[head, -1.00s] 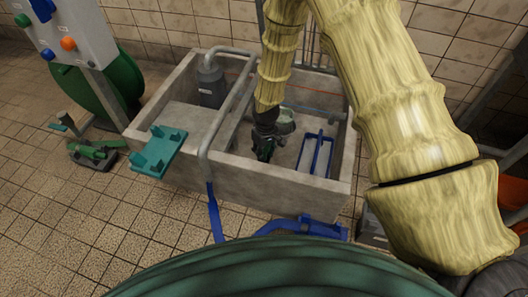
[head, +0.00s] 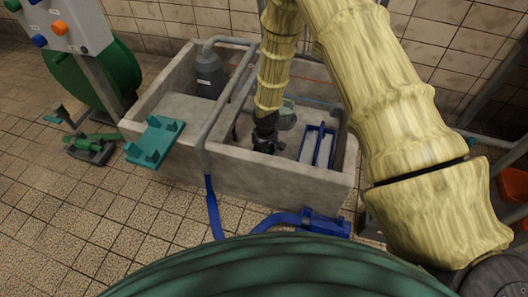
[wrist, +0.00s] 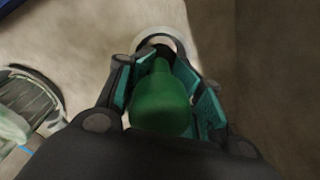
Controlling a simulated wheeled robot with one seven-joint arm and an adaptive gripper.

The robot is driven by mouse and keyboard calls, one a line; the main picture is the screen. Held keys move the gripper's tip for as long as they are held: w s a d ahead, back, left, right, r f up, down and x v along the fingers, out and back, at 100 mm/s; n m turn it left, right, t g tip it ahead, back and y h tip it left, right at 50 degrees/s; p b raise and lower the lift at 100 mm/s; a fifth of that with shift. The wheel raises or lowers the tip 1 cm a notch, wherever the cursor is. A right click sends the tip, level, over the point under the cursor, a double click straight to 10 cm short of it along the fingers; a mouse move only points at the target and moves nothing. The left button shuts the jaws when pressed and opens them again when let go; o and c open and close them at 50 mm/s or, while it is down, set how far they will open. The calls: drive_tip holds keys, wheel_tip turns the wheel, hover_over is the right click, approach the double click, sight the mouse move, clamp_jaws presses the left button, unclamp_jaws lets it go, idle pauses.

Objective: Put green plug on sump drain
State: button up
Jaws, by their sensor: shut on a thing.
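My gripper (wrist: 165,85) is shut on the green plug (wrist: 160,105), which sits between the teal finger pads in the wrist view. A pale ring with a dark middle, seemingly the sump drain (wrist: 163,30), shows just beyond the plug and is partly covered by the fingers. I cannot tell whether the plug touches it. In the head view, my gripper (head: 266,141) is down inside the right part of the concrete sump (head: 275,183). There the drain is hidden, and the plug cannot be made out clearly.
A blue frame rack (head: 318,146) stands right of my gripper in the sump. A pale green round thing (head: 287,117) is close behind it; a grated round thing (wrist: 25,100) shows at left in the wrist view. A grey pipe (head: 222,110) crosses the sump to the left.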

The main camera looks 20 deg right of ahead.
drive_tip(key=shift+f, duration=0.3)
drive_tip(key=o, duration=1.3)
drive_tip(key=shift+s+d+r, duration=0.1)
drive_tip(key=shift+r, duration=2.9)
drive_tip(key=shift+s+d+r, duration=0.1)
drive_tip(key=shift+r, duration=2.9)
